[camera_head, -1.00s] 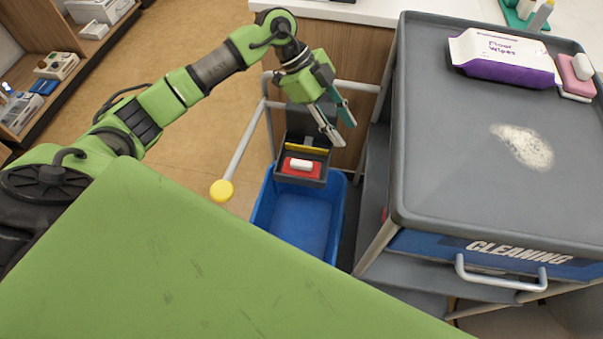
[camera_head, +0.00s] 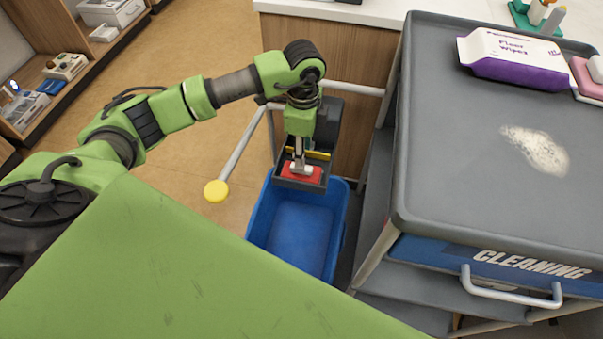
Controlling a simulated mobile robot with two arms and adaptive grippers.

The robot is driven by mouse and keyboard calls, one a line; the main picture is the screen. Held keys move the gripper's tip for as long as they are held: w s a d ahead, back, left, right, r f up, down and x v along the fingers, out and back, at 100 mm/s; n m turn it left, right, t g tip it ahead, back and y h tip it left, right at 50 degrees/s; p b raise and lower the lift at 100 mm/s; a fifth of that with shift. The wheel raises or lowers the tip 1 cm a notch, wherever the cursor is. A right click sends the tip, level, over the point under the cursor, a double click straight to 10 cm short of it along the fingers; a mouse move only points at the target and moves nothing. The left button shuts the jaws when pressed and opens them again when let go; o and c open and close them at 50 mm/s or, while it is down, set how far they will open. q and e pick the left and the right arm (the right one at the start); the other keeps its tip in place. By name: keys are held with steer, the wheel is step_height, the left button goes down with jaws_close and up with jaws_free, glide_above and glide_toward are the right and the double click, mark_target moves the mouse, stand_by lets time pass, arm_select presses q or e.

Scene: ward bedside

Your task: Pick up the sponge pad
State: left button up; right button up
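A red pad (camera_head: 298,175) with a white grip block (camera_head: 303,169) on top, which looks like the sponge pad, lies in a small dark tray (camera_head: 290,184) above the blue bucket. My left gripper (camera_head: 299,166) points straight down over the pad, its fingertips at the white block. The fingers are seen edge-on and overlap, so I cannot tell whether they are closed on it. A similar pink pad (camera_head: 584,78) with a white block (camera_head: 597,68) lies at the right edge of the cart top, partly cut off. My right gripper is out of view.
The blue bucket (camera_head: 297,232) stands below the tray, beside a grey rail with a yellow knob (camera_head: 216,191). The grey cart (camera_head: 450,150) on the right holds a floor wipes pack (camera_head: 512,58) and a pale spill (camera_head: 536,150). Wooden cabinet (camera_head: 345,75) stands behind.

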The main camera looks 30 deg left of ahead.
mark_target(301, 172)
arm_select(q)
step_height(301, 172, down, 5)
steer(key=shift+s+a+f+b, duration=0.1)
steer(key=shift+a+f+b, duration=0.05)
steer(key=shift+b, duration=0.2)
jaws_close()
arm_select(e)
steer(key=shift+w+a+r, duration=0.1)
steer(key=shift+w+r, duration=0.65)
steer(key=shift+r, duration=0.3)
